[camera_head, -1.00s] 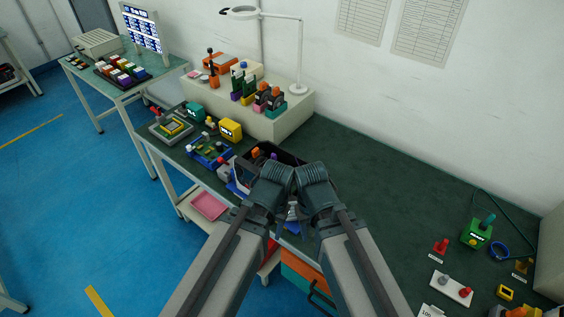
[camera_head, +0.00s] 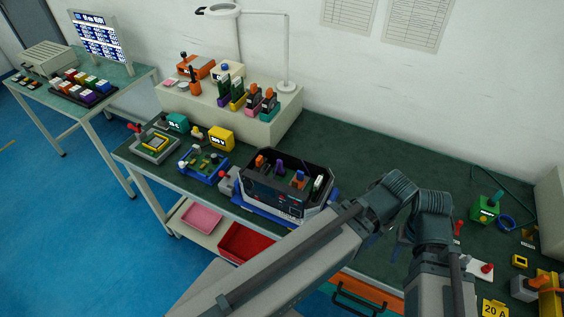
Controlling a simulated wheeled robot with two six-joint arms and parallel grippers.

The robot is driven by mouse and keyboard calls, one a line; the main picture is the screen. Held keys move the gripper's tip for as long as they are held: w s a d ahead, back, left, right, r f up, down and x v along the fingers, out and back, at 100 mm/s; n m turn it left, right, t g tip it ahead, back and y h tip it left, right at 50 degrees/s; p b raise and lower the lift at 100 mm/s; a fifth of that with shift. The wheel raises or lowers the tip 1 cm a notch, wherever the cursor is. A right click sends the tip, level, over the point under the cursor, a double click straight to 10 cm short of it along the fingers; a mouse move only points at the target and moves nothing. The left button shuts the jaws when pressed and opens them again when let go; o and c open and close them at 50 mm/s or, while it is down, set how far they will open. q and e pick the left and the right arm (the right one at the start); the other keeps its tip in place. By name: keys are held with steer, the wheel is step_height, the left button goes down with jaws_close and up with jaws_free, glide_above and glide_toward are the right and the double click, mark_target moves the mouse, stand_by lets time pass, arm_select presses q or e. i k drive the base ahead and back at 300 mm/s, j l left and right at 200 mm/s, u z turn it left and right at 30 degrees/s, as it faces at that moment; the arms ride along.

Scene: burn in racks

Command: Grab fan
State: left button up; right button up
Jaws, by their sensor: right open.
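Two small units with dark round faces, which look like fans, stand on the pale raised shelf: one with a pink base (camera_head: 253,98) and one with a teal base (camera_head: 268,104). An open dark chassis (camera_head: 285,195) with a control panel on its front sits on the bench, with several coloured modules inside. My right gripper (camera_head: 402,235) is open, low between my two forearms and mostly hidden by them, right of the chassis. My left gripper is largely hidden behind its own arm, and its jaws cannot be made out. Both fans are well away from my grippers.
A blue tray (camera_head: 203,165) and a yellow box (camera_head: 221,138) stand left of the chassis. A green box (camera_head: 484,211) is at right.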

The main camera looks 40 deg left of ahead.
mark_target(262, 163)
steer(key=k+j+z, duration=0.15)
steer(key=j, duration=0.25)
steer(key=j+z, duration=0.15)
steer(key=j, duration=0.25)
steer(key=k+j+z, duration=0.15)
steer(key=j, duration=0.25)
steer(key=k+j+z, duration=0.15)
steer(key=j, duration=0.2)
steer(key=k+j+z, duration=0.2)
steer(key=j, duration=0.15)
steer(key=k+j+z, duration=0.15)
steer(key=j, duration=0.2)
steer(key=k+j, duration=0.45)
steer(key=j, duration=0.3)
steer(key=k+j, duration=0.45)
steer(key=j, duration=0.3)
steer(key=i, duration=0.45)
